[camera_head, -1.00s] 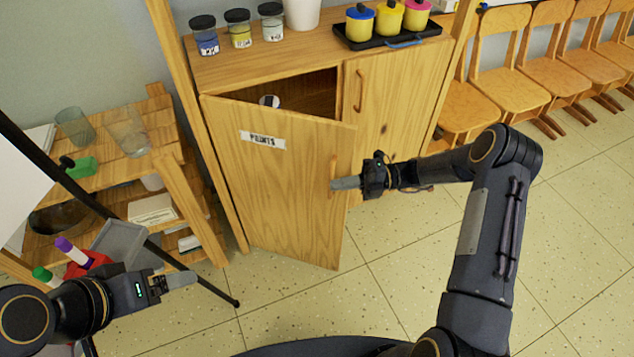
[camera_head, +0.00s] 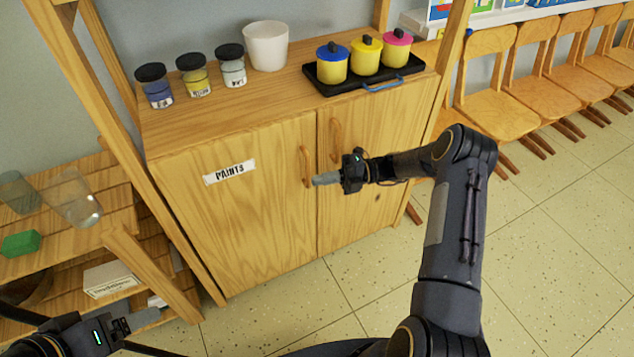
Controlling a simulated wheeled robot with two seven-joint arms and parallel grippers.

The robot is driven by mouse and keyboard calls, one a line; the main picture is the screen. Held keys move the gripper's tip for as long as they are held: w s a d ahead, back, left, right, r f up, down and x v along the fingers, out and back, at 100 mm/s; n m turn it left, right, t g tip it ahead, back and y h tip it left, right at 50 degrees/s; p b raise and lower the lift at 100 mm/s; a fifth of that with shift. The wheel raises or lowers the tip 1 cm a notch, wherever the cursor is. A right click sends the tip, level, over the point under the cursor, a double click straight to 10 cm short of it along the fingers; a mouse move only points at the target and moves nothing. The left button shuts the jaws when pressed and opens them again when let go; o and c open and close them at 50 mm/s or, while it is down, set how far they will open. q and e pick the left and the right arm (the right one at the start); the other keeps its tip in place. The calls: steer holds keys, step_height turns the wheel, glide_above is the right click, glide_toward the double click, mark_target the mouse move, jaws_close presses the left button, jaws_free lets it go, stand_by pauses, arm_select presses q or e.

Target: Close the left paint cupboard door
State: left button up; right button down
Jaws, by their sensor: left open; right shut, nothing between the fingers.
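The left paint cupboard door (camera_head: 245,225) bears a white PAINTS label (camera_head: 230,172) and a wooden handle (camera_head: 306,166). It lies flush in the cupboard front, beside the right door (camera_head: 368,165), with only a thin line between them. My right gripper (camera_head: 318,179) is shut and empty. Its fingertips are at the left door's right edge, just beside the lower end of the handle; I cannot tell if they touch it. My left gripper (camera_head: 150,316) is open and empty at the lower left, away from the door.
Several paint jars (camera_head: 194,75), a white pot (camera_head: 266,46) and a black tray (camera_head: 312,72) with lidded pots stand on the cupboard top. A wooden shelf (camera_head: 140,262) stands at left, near my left gripper. Chairs (camera_head: 495,105) line the right wall. Floor in front is clear.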

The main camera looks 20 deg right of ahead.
steer(key=shift+w, duration=0.1)
stand_by(0.4)
steer(key=d, duration=0.7)
steer(key=shift+s+d, duration=0.4)
steer(key=s+a+r+n+g+h, duration=0.1)
steer(key=s+a+r+n+h, duration=0.25)
steer(key=s+r+n, duration=0.45)
steer(key=s+a+r+n+h, duration=0.3)
steer(key=s+r+n+h, duration=0.2)
steer(key=r+n, duration=0.5)
steer(key=s+a+f+n+t+h, duration=0.2)
steer(key=s+n+t+h, duration=0.35)
steer(key=s+n, duration=1.25)
step_height(320, 180, up, 14)
steer(key=p, duration=1.4)
steer(key=shift+w+a+r+g, duration=0.15)
steer(key=shift+w+r+g, duration=0.1)
steer(key=shift+w+g, duration=0.1)
